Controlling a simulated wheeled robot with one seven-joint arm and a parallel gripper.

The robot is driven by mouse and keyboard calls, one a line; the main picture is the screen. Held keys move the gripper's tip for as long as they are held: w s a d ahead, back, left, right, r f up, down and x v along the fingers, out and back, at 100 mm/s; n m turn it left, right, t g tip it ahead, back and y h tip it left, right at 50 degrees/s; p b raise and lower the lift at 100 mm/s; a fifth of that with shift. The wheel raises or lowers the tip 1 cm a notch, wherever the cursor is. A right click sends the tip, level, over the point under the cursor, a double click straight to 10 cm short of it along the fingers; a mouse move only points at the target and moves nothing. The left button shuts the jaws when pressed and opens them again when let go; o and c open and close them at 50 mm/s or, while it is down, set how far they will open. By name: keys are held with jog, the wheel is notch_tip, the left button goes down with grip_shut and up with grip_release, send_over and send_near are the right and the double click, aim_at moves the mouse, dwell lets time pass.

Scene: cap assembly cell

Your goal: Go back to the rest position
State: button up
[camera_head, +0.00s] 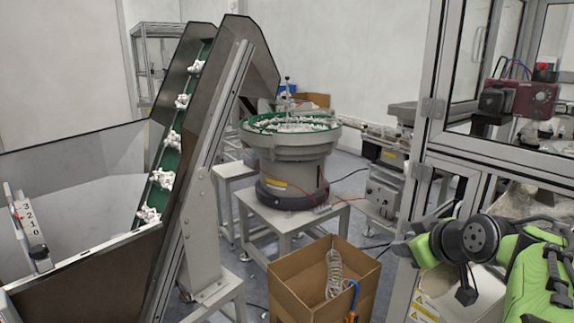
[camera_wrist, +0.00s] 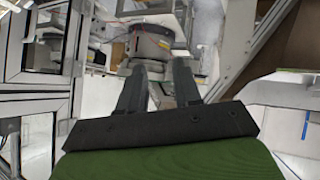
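My gripper shows in the wrist view (camera_wrist: 160,72) with two dark fingers side by side. A gap lies between the fingertips, and I see nothing held in it. In the head view, my green and black arm is folded at the lower right; the small dark gripper (camera_head: 467,292) hangs below it, in front of the machine cell frame. The finger gap cannot be made out there.
A cardboard box (camera_head: 290,295) holding a coiled hose stands left of my arm. A bowl feeder (camera_head: 290,165) with white caps stands behind it. An inclined conveyor (camera_head: 165,160) rises from a hopper (camera_head: 80,190) at left. The glazed cell frame (camera_head: 432,130) is close to my arm.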

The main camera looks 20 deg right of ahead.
jog(key=s+a+f+m+g+y, duration=0.15)
jog(key=s+a, duration=0.25)
jog(key=a, duration=0.5)
jog(key=s+a+f+n+g, duration=0.1)
jog(key=s+a+f, duration=0.15)
jog(key=a, duration=0.65)
jog(key=s+a+f+m+g, duration=0.1)
jog(key=s+a+f, duration=0.2)
jog(key=s, duration=0.3)
jog(key=s+a+f+m+g, duration=0.1)
jog(key=s+a+f, duration=0.15)
jog(key=s, duration=0.45)
notch_tip(320, 180, up, 14)
jog(key=p, duration=1.3)
jog(key=shift+f, duration=0.25)
jog(key=shift+d+g, duration=0.1)
jog(key=shift+g, duration=0.15)
